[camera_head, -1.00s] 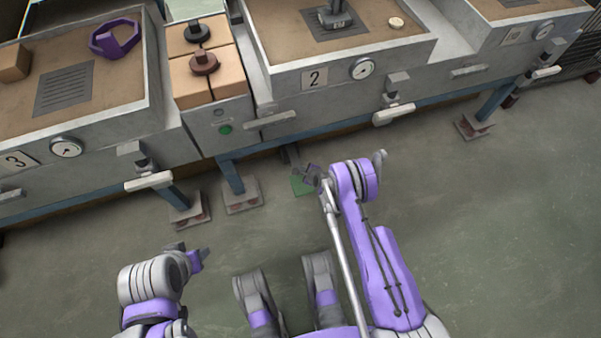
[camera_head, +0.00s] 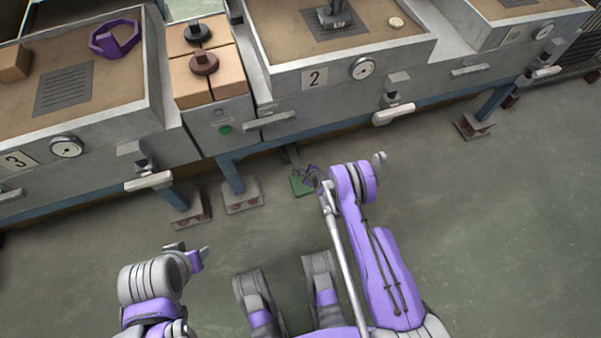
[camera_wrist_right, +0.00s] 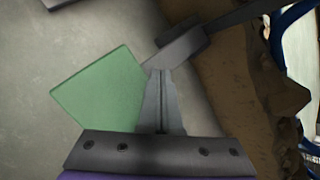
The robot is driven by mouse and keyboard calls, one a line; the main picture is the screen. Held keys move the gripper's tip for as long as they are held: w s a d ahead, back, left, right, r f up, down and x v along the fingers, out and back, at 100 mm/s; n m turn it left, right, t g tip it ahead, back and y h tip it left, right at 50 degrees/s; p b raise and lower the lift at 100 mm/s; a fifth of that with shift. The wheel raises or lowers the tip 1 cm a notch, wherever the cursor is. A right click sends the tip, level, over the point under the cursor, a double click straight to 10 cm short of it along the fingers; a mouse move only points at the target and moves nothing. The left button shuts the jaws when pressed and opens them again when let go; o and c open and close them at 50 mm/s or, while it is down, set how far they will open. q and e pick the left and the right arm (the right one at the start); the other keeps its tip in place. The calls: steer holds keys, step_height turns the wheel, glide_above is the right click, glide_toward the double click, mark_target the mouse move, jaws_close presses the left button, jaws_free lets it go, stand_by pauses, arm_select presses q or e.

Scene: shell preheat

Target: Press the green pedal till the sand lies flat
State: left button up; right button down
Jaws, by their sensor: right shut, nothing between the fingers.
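The green pedal (camera_head: 301,187) sits low by the floor, under the left end of the unit numbered 2. My right gripper (camera_head: 312,176) is at the pedal's right side. In the right wrist view the pedal (camera_wrist_right: 100,92) lies left of the closed, empty fingers (camera_wrist_right: 160,75); I cannot tell whether they touch it. Tan sand (camera_head: 375,20) in unit 2 looks mostly level around a grey plate with a metal piece on it. Sand (camera_head: 112,92) also fills unit 3. My left gripper (camera_head: 193,256) is low at the left, its fingers unclear.
A grey bar (camera_wrist_right: 180,48) lies just beyond my right fingertips, and a rough brown mass (camera_wrist_right: 235,90) is to their right. Blue legs on footed plates (camera_head: 243,196) stand near the pedal. Lever handles (camera_head: 393,114) stick out from the units. The floor at right is clear.

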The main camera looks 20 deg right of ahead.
steer(key=shift+r, duration=0.1)
stand_by(0.3)
steer(key=shift+r, duration=0.35)
steer(key=shift+w+r+p, duration=0.2)
steer(key=shift+r+p, duration=1.05)
steer(key=shift+r, duration=1.3)
